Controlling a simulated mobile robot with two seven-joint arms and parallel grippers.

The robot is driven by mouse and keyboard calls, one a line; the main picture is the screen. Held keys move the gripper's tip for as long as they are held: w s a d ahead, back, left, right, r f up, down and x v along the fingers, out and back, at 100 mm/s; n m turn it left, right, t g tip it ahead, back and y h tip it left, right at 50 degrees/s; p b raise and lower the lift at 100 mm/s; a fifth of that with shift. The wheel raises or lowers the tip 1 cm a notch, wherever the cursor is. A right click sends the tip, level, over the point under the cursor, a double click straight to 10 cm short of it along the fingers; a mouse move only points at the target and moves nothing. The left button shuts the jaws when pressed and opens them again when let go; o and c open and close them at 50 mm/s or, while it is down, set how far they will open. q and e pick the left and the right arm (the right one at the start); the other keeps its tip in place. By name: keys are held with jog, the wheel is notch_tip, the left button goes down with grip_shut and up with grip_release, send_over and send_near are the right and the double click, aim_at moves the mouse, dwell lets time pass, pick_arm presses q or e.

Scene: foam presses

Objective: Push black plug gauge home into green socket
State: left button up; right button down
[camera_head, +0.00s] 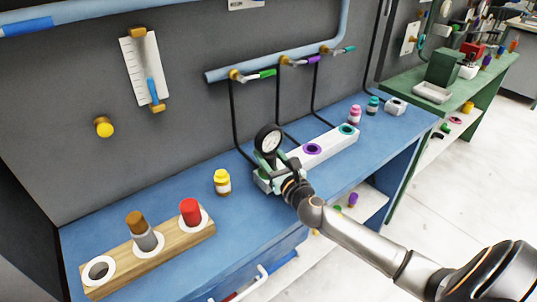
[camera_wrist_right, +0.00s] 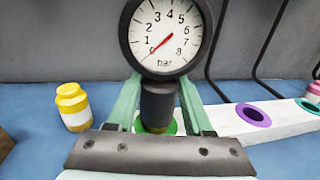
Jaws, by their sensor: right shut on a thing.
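The black plug gauge (camera_head: 268,139) stands upright at the near left end of the white socket bar (camera_head: 331,141). In the right wrist view its round dial (camera_wrist_right: 166,35) faces me, with its black body (camera_wrist_right: 158,103) below. My right gripper (camera_head: 274,164) is shut on the gauge's body, one green finger on each side (camera_wrist_right: 160,107). The green socket (camera_wrist_right: 174,128) shows as a ring just under the body, with a little brass between them. How deep the plug sits in it is hidden. My left gripper is not in view.
The bar also has a purple socket (camera_head: 312,149) and a teal socket (camera_head: 347,130). A yellow bottle (camera_head: 222,182) stands left of the gauge. A wooden block (camera_head: 170,253) with brown-grey and red plugs lies at front left. Black hoses hang behind the bar.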

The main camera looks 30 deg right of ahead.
jog(key=shift+f+b, duration=0.3)
jog(key=shift+f, duration=0.1)
jog(key=shift+c, duration=1.9)
grip_release()
jog(key=shift+o, duration=0.8)
jog(key=shift+f, duration=0.1)
jog(key=s, duration=0.4)
jog(key=s+a, duration=0.1)
jog(key=s, duration=0.3)
jog(key=s+b, duration=0.1)
jog(key=s, duration=0.3)
jog(key=shift+s+a, duration=0.25)
